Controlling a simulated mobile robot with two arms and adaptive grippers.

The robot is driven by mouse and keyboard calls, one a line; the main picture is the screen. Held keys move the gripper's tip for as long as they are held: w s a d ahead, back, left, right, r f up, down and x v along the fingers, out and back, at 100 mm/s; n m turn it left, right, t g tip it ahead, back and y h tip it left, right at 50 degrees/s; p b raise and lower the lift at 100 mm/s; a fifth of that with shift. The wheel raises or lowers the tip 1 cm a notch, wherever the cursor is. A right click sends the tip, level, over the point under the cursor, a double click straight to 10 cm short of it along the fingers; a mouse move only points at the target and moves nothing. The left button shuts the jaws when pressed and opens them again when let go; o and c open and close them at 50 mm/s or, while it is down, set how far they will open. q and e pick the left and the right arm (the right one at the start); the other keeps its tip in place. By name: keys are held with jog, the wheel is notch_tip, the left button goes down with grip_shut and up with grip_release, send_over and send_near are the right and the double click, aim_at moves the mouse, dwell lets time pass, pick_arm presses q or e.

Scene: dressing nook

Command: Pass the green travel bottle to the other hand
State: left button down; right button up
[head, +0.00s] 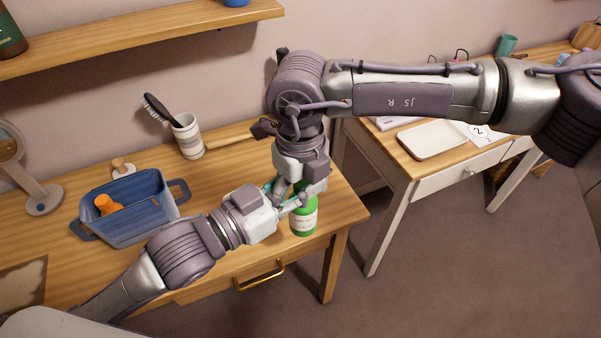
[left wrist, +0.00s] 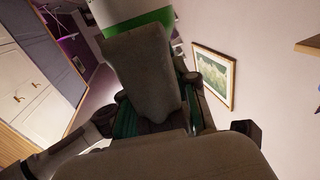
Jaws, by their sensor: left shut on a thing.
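The green travel bottle (head: 304,224), with a white label, is held upright near the front right of the wooden table. My left gripper (head: 290,199) reaches in from the left and is shut on the bottle. My right gripper (head: 300,190) points down at the bottle's upper part, close to the left gripper. The fingers overlap there, so I cannot tell whether the right jaws are open or shut. The bottle's top is hidden behind them. In the left wrist view, the bottle (left wrist: 150,20) shows at the top, partly covered by a grey finger.
A blue basket (head: 130,222) with an orange-topped item stands on the table (head: 235,158) at left. A cup with a brush (head: 187,136) and a round mirror (head: 12,150) stand behind. A white side desk (head: 400,185) with a tray (head: 432,140) is at right, across a floor gap.

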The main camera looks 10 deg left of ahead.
jog(key=shift+f, duration=0.3)
jog(key=shift+s+a, duration=0.1)
jog(key=c, duration=1.3)
pick_arm(q)
jog(key=c, duration=0.8)
grip_release()
pick_arm(e)
jog(key=shift+s, duration=0.1)
jog(key=shift+w, duration=0.2)
